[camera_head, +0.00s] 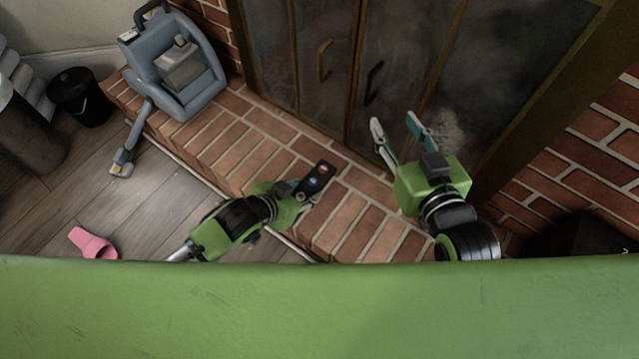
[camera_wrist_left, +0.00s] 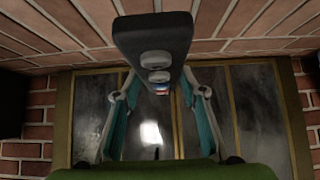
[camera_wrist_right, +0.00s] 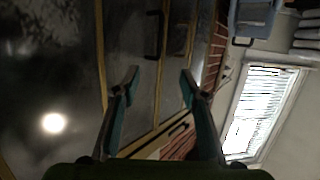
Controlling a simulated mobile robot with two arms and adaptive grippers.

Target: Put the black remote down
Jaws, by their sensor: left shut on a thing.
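The black remote (camera_head: 317,178) with a red and a blue button is at my left gripper (camera_head: 306,192), over the brick hearth (camera_head: 225,150) in the head view. In the left wrist view the remote (camera_wrist_left: 153,38) extends from between the fingers toward the camera, with round grey buttons showing. My left gripper is shut on it. Whether the remote touches the bricks is not clear. My right gripper (camera_head: 396,130) is open and empty, in front of the fireplace doors. Its two parted fingers (camera_wrist_right: 158,85) show in the right wrist view with nothing between them.
A blue-grey carpet cleaner (camera_head: 175,70) stands at the hearth's left end. The glass fireplace doors (camera_head: 330,60) with handles rise behind the hearth. A black bin (camera_head: 80,97) and a pink object (camera_head: 92,243) are on the wooden floor. Bricks left of the remote are bare.

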